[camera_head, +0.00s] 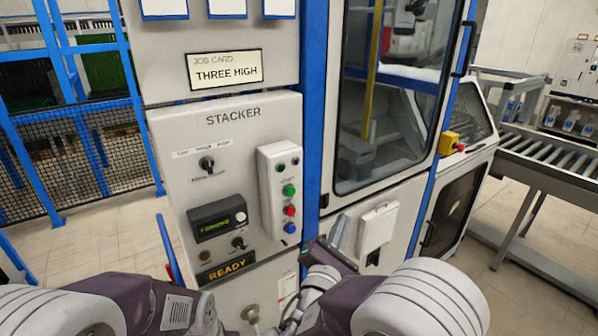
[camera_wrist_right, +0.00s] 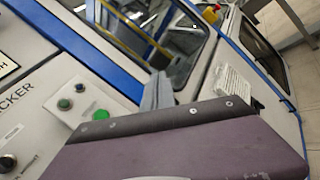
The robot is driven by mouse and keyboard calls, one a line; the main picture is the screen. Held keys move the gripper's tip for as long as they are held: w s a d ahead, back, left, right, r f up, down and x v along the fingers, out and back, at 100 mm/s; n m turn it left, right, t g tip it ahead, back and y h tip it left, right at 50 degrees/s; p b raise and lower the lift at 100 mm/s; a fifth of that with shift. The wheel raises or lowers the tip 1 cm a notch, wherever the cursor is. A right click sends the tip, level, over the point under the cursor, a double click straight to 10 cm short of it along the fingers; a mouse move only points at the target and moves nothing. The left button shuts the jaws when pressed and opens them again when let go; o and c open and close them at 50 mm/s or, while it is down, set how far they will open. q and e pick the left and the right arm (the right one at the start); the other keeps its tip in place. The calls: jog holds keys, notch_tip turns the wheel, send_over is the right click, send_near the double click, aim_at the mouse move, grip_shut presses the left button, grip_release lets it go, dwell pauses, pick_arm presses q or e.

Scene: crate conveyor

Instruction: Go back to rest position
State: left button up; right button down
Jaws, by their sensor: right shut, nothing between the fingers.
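My right arm comes in from the bottom right of the head view. Its gripper (camera_head: 338,234) is shut and empty in front of the stacker cabinet, right of the push-button box (camera_head: 280,195). In the right wrist view the grey fingers (camera_wrist_right: 158,92) show together beyond my purple wrist housing, with nothing between them. My left arm's purple and white links show at the bottom left of the head view. The left gripper cannot be made out.
The stacker panel (camera_head: 222,150) has a selector switch (camera_head: 206,163), a display (camera_head: 218,219) and a lit READY sign (camera_head: 226,268). A glazed door (camera_head: 395,95) stands to its right. A roller conveyor (camera_head: 555,155) is at far right, a blue mesh fence (camera_head: 75,160) at left.

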jog(key=d+m+g+h, duration=0.2)
jog(key=d+m+h, duration=0.15)
jog(key=d, duration=0.55)
jog(key=s+d+f+m+g+h, duration=0.2)
jog(key=s+d+f+m+g, duration=0.3)
jog(key=d, duration=0.4)
jog(key=s+d+f+m+g+h, duration=0.2)
jog(key=s+d+f+m+g, duration=0.15)
jog(key=s+d+g, duration=0.45)
jog(key=s+f+m+g+y, duration=0.5)
jog(key=s+f+m+y, duration=0.15)
jog(key=s+f, duration=0.35)
jog(key=w+a+f+m+t+y, duration=0.1)
jog(key=a+f+m+y, duration=0.1)
jog(key=a, duration=0.5)
jog(key=w+a+f+m+t+y, duration=0.1)
jog(key=w+a+f+m+y, duration=0.1)
jog(key=a, duration=0.6)
jog(key=shift+a+f+m+y, duration=0.15)
jog(key=shift+f+m+y, duration=0.3)
jog(key=shift+m+y, duration=1)
